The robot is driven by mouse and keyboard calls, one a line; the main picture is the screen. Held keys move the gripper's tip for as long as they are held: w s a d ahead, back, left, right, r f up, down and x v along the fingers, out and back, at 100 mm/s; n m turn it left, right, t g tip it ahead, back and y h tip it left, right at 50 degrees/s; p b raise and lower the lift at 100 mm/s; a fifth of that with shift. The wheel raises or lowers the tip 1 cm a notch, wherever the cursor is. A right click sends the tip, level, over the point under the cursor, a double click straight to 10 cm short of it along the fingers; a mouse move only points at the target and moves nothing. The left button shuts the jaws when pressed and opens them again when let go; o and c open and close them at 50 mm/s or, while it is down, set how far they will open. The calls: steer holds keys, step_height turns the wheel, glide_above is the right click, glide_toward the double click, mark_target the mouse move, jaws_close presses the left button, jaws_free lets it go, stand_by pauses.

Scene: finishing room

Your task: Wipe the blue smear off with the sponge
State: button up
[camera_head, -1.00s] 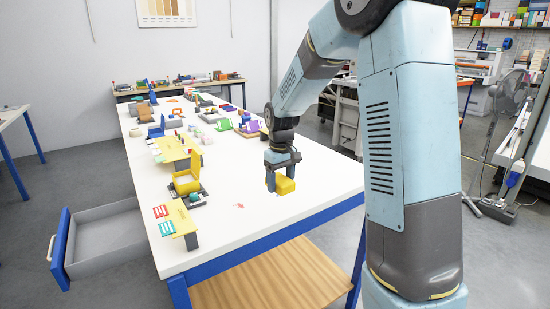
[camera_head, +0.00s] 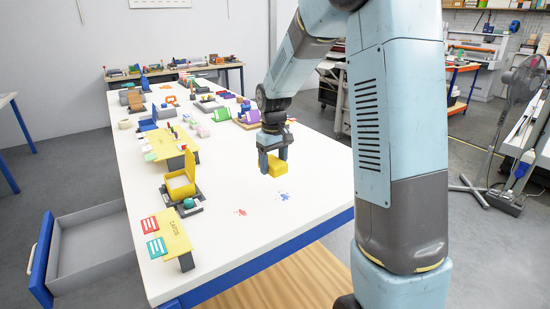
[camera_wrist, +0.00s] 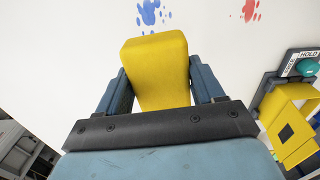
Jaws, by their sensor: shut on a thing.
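The blue smear (camera_head: 283,196) is a small splatter on the white table top, near its front right part. It also shows at the top of the wrist view (camera_wrist: 150,12). My gripper (camera_head: 272,168) is shut on the yellow sponge (camera_head: 277,170). The sponge fills the space between both fingers in the wrist view (camera_wrist: 157,65). In the head view the sponge appears above and just left of the smear in the picture, apart from it. I cannot tell its exact height over the table.
A red smear (camera_head: 240,212) lies left of the blue one. A yellow open-lidded box (camera_head: 181,183) and a yellow card stand (camera_head: 172,237) line the table's left side. An open drawer (camera_head: 88,250) juts out at the left. The front right of the table is clear.

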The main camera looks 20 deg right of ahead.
steer(key=shift+w+d, duration=0.1)
steer(key=shift+d, duration=0.2)
steer(key=shift+f, duration=0.1)
